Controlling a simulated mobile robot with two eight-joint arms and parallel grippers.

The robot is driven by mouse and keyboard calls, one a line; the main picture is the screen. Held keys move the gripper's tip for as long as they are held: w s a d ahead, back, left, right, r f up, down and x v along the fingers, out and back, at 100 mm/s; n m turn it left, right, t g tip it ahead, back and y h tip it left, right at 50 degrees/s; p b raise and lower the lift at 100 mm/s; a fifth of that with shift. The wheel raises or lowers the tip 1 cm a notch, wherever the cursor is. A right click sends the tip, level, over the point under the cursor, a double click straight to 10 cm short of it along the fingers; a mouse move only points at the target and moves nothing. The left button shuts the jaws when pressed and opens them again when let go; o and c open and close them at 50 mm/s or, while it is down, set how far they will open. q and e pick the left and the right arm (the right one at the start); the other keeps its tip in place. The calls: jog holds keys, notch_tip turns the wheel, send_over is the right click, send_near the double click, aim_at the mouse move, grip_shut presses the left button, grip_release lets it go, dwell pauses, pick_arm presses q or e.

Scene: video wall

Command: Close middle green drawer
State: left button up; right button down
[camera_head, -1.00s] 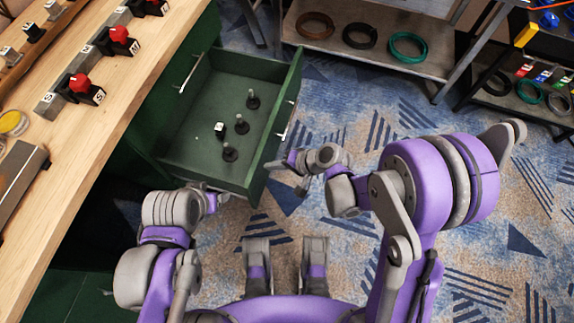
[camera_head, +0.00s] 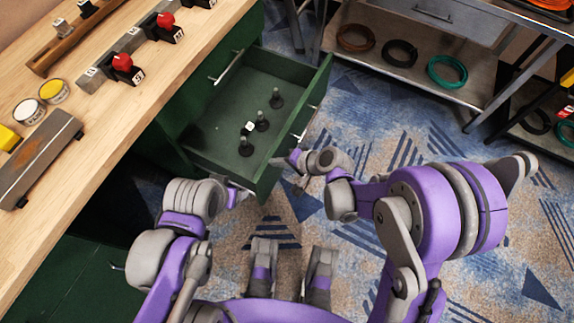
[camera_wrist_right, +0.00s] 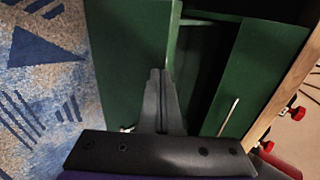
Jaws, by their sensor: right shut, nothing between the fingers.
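The green drawer (camera_head: 222,122) is pulled well out of the green cabinet under the wooden bench in the head view. Its front panel (camera_head: 292,135) carries a pale handle. My right gripper (camera_head: 291,162) is shut and empty, close to the outer face of the drawer front near its lower end; I cannot tell if they touch. In the right wrist view the shut fingers (camera_wrist_right: 160,85) overlap the edge of a green panel (camera_wrist_right: 130,45). My left gripper (camera_head: 243,193) is by the drawer's near front corner, partly hidden, its jaws unclear.
Several dark pegs (camera_head: 262,121) and a small white-topped cube (camera_head: 248,128) are in the drawer. The wooden bench (camera_head: 110,150) lies left with red-knobbed switches. A shelf with cable coils (camera_head: 400,53) stands behind. Patterned carpet (camera_head: 400,130) is clear to the right.

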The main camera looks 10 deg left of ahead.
jog(key=w+a, duration=0.4)
jog(key=a, duration=0.8)
jog(key=w+a+b, duration=0.1)
jog(key=w+a, duration=0.3)
jog(key=a, duration=0.8)
jog(key=shift+a, duration=0.25)
